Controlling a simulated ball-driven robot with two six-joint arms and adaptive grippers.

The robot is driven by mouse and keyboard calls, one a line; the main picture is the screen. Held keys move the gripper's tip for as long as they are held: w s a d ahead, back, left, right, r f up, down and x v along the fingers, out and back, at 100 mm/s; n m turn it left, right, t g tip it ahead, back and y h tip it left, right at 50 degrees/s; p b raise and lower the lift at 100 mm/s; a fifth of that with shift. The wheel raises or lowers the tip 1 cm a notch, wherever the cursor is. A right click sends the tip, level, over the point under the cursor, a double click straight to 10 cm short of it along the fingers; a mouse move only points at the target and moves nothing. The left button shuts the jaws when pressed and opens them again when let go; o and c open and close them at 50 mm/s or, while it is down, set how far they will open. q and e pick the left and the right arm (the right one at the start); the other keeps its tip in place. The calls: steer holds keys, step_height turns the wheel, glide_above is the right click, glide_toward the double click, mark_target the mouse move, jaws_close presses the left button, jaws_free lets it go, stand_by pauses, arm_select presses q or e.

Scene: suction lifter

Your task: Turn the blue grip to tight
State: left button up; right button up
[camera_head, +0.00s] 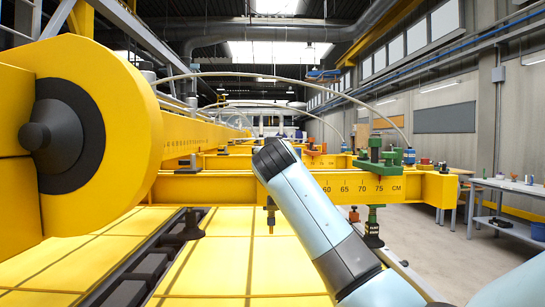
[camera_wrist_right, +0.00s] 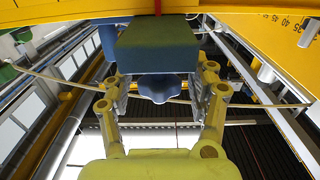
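In the right wrist view, a blue lobed grip (camera_wrist_right: 160,88) sits at the end of a blue-green block (camera_wrist_right: 158,48). My right gripper (camera_wrist_right: 160,98) is open, with one finger on each side of the grip. Gaps seem to show between the fingers and the grip; I cannot tell whether any part touches. In the head view my right arm reaches up from the lower right towards the yellow crossbeam (camera_head: 225,188). The right gripper and that grip are hidden behind my arm there. My left gripper is in neither view.
A green clamp (camera_head: 376,163) with a blue cap (camera_head: 409,157) stands on the crossbeam near the 75 mark. A large yellow beam with a black round hub (camera_head: 72,136) fills the left. Yellow panels (camera_head: 225,270) lie below. Grey floor is free at the right, before a workbench (camera_head: 508,230).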

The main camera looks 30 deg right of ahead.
steer(key=shift+s, duration=0.1)
steer(key=v, duration=1.2)
steer(key=shift+f, duration=0.1)
